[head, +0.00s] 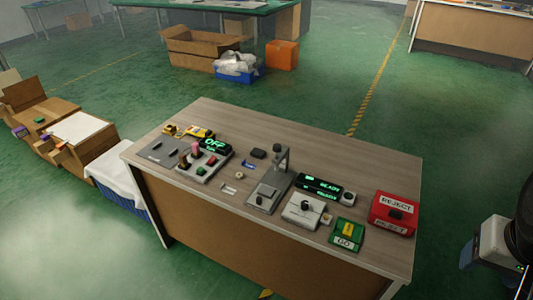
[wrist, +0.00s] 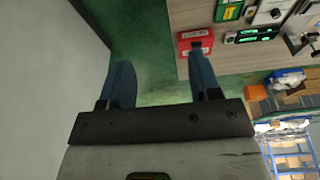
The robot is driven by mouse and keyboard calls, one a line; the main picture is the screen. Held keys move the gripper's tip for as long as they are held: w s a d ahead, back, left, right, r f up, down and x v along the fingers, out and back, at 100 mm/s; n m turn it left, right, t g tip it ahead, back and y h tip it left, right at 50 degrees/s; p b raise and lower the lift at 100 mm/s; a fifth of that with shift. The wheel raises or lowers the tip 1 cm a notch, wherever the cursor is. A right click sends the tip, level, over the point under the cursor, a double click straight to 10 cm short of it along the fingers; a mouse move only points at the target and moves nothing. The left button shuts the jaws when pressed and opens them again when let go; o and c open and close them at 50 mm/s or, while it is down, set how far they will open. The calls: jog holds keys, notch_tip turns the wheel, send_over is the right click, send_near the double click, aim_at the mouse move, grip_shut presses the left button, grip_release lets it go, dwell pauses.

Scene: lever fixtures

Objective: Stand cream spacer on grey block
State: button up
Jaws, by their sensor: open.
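A small pale piece (head: 228,189), which looks like the cream spacer, lies on the table left of the lever fixture in the head view. It is too small to make out its exact shape. A small dark grey block (head: 258,153) sits farther back on the table; I cannot tell for sure that it is the grey block meant. My gripper (wrist: 162,75) is open and empty in the wrist view, its two blue fingers wide apart. It is off the table's right end, over the green floor, well away from both pieces. Neither piece can be made out in the wrist view.
A grey lever fixture (head: 265,196) stands mid-table. Around it are a READY display (head: 320,186), a white switch box (head: 302,212), a green GO box (head: 346,233) and a red REJECT box (head: 393,213). A button panel (head: 203,160) is at left. The table's back right is clear.

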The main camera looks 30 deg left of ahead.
jog(key=w+a+r+m+t, duration=0.2)
jog(key=w+a+r, duration=0.5)
jog(key=w+r, duration=0.25)
jog(key=w+a+f+m+g+y, duration=0.1)
jog(key=w+a+f+m, duration=0.15)
jog(key=w+a, duration=0.6)
jog(key=w+a+f+m+g, duration=0.1)
jog(key=w+a+f+m, duration=0.15)
jog(key=w+a, duration=0.65)
jog(key=m+g+h, duration=0.1)
jog(key=m+g, duration=0.2)
jog(key=m, duration=0.3)
send_over(238, 174)
jog(key=f, duration=2.9)
jog(key=shift+w+d+f, duration=0.1)
jog(key=shift+d+f, duration=0.15)
jog(key=shift+f, duration=0.15)
jog(key=shift+a+f, duration=0.3)
jog(key=shift+f, duration=0.1)
jog(key=shift+f, duration=1.2)
